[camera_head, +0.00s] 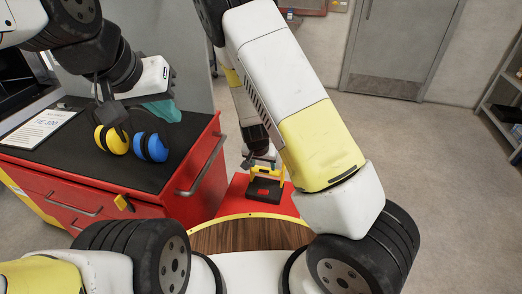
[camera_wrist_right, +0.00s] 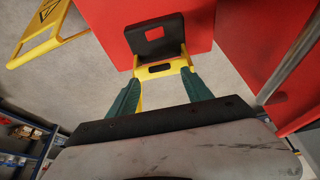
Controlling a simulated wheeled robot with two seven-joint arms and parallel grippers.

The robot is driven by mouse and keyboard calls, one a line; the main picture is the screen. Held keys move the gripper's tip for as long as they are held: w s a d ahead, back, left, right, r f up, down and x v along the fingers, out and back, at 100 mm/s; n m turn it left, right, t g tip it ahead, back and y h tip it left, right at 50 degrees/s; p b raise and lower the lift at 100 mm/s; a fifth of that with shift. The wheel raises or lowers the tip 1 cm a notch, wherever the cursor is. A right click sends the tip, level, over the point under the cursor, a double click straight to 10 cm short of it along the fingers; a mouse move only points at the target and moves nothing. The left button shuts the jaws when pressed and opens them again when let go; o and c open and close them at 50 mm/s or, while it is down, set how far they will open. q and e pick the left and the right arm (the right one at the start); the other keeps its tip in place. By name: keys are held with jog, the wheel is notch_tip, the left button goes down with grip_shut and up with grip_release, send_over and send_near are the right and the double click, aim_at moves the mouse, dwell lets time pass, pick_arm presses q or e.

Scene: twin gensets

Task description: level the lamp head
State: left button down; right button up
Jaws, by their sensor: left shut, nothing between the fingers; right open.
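The lamp (camera_head: 264,189) has a black, roughly rectangular head and a yellow frame (camera_head: 268,170); it is on a red surface in the lower middle of the head view. In the right wrist view the black head (camera_wrist_right: 152,37) is at the top, with the yellow frame (camera_wrist_right: 165,70) below it. The head's exact tilt is hard to tell. My right gripper (camera_wrist_right: 161,88) is open, its green fingers on either side of the yellow frame's lower part; I cannot tell whether they touch it. My left gripper (camera_head: 164,112) is shut and empty above the red cabinet.
The red cabinet (camera_head: 180,196) has a black top with yellow and blue ear defenders (camera_head: 150,146) and a printed sheet (camera_head: 38,128). A yellow warning sign (camera_wrist_right: 42,38) stands on the floor. Shelves (camera_head: 506,100) are at the right. Open floor (camera_head: 450,190) lies to the right.

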aim_at(264, 171)
jog(key=shift+x, duration=2.15)
grip_shut()
